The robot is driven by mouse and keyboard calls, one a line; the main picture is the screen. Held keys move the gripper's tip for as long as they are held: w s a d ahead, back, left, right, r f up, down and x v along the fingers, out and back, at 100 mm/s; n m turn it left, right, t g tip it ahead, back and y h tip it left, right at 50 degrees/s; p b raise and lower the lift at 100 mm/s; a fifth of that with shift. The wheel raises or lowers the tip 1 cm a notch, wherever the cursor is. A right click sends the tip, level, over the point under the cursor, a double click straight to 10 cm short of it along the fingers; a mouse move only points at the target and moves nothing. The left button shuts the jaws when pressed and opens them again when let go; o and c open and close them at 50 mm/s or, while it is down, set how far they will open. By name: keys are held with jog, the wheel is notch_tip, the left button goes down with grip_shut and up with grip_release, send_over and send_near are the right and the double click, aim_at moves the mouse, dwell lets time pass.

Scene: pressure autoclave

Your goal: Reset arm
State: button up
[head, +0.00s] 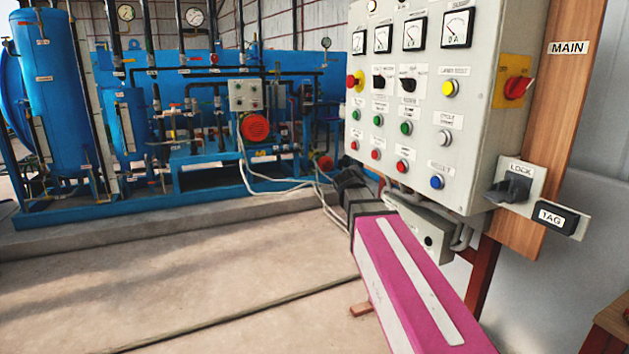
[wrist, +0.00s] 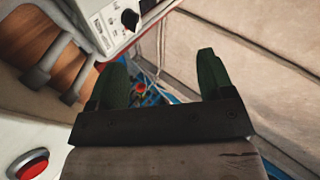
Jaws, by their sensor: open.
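My gripper (wrist: 160,78) shows in the wrist view with its two dark green fingers spread apart. Nothing is between them. In the head view my pink and white arm (head: 420,285) reaches from the lower right toward the middle, passing below the control cabinet (head: 480,130). Dark parts at its far end are small there, and the fingers cannot be made out clearly.
The cabinet carries gauges, knobs, buttons and a red main switch (head: 517,88). A LOCK piece (head: 513,187) and a TAG piece (head: 551,217) sit at its right. Blue autoclave machinery (head: 60,90) stands behind. Concrete floor (head: 200,270) at left is mostly clear.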

jog(key=s+f+m+g+y, duration=0.2)
jog(key=s+f+m, duration=0.2)
jog(key=s+f, duration=0.5)
jog(key=s+d+f+m+g+y, duration=0.1)
jog(key=s+f+m+g+y, duration=0.2)
jog(key=s+f, duration=0.6)
notch_tip(320, 180, down, 9)
jog(key=shift+s+d+r+m+g+y, duration=0.1)
jog(key=shift+s+d+m+g+y, duration=0.2)
jog(key=shift+m, duration=0.1)
jog(key=shift+w, duration=0.15)
